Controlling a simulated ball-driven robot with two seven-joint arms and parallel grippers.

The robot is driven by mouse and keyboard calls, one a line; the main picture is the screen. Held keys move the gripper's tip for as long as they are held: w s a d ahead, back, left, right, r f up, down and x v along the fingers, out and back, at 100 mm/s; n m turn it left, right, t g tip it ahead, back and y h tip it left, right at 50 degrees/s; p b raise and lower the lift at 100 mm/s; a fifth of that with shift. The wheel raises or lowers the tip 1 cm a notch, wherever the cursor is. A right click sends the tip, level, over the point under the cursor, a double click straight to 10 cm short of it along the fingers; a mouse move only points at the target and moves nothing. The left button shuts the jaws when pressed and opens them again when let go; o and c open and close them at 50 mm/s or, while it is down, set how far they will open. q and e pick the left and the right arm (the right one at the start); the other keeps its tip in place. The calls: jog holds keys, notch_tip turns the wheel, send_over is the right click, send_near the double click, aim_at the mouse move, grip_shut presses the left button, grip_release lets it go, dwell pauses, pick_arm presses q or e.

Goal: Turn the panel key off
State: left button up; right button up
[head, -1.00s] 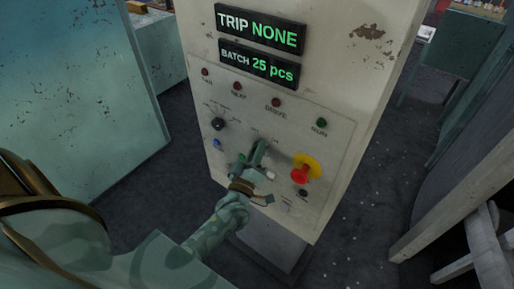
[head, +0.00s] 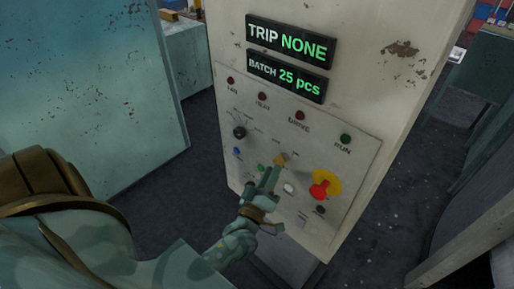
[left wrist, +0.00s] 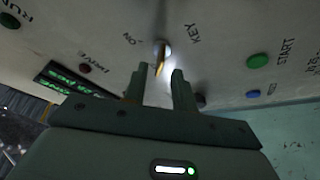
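The brass key (head: 281,158) sits in the sloping control panel (head: 352,150), left of the red stop button. In the left wrist view the key (left wrist: 160,62) stands out of its lock, with "ON" lettering to its left and "KEY" to its right. My left gripper (head: 270,176) is just below the key in the head view. In the left wrist view its fingers (left wrist: 158,80) are apart. The key's outer end lies at the gap between the fingertips, with space on both sides. My right gripper is not in view.
A red stop button on a yellow base (head: 322,186) stands out to the right of the key. A white button (head: 289,188), a black selector knob (head: 239,132) and several lamps are nearby. The display (head: 290,41) reads TRIP NONE. A teal cabinet (head: 95,90) stands left.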

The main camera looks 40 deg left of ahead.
pick_arm(q)
jog(key=b+v, duration=0.2)
jog(key=v, duration=1)
jog(key=s+d+f+m+g+h+b, duration=0.2)
jog(key=s+f+m+g, duration=0.1)
jog(key=f, duration=0.8)
jog(key=s+d+f+m+g+h+b, duration=0.15)
jog(key=s+f+m+g, duration=0.25)
jog(key=f, duration=0.6)
jog(key=s+d+f+m+g+h+b, duration=0.2)
jog(key=s+f+m+g, duration=0.1)
jog(key=f, duration=0.8)
jog(key=s+a+f+m+g+b, duration=0.2)
jog(key=s+f+g+b, duration=0.3)
jog(key=s+f, duration=0.5)
jog(key=s+a+f+m+g+y+b, duration=0.1)
jog(key=s+a+f+m+g+b, duration=0.2)
jog(key=s+f+b, duration=0.5)
jog(key=shift+s+f+m+g, duration=0.4)
jog(key=shift+s+f+g, duration=0.6)
jog(key=shift+f, duration=3.55)
